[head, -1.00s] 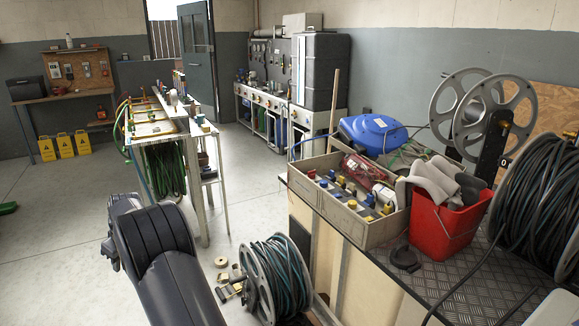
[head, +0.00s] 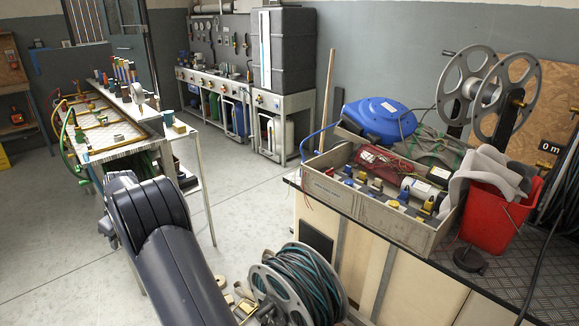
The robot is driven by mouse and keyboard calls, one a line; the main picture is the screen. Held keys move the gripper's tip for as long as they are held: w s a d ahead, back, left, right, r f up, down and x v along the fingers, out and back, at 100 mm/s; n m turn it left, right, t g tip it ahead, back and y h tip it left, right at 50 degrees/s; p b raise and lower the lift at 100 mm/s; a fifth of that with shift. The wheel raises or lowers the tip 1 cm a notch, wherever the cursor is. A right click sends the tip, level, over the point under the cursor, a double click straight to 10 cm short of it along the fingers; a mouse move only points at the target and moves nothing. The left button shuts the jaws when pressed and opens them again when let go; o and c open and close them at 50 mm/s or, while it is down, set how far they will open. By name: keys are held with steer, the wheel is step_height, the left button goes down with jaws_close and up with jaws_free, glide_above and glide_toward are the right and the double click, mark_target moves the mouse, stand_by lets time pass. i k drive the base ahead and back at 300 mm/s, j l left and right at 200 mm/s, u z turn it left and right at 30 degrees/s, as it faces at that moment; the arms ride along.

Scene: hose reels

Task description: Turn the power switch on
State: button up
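I cannot pick out a power switch in the head view. Several small blue, yellow and black fittings lie in the grey crate (head: 360,215), too small to tell whether one is a switch. My dark arm rises from the bottom, left of centre, in front of the long bench. My gripper is not visible.
A hose reel (head: 297,283) sits low in front. The long bench (head: 113,143) is at left. Open floor (head: 255,195) lies between the benches.

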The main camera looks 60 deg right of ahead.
mark_target(331, 172)
steer(key=i+l+z, duration=0.15)
steer(key=z, duration=0.3)
steer(key=i+z, duration=0.4)
steer(key=i+l+z, duration=0.1)
steer(key=z, duration=0.35)
steer(key=i+j+z, duration=0.15)
steer(key=i+z, duration=0.4)
steer(key=z, duration=0.2)
steer(key=i+z, duration=0.1)
steer(key=z, duration=0.2)
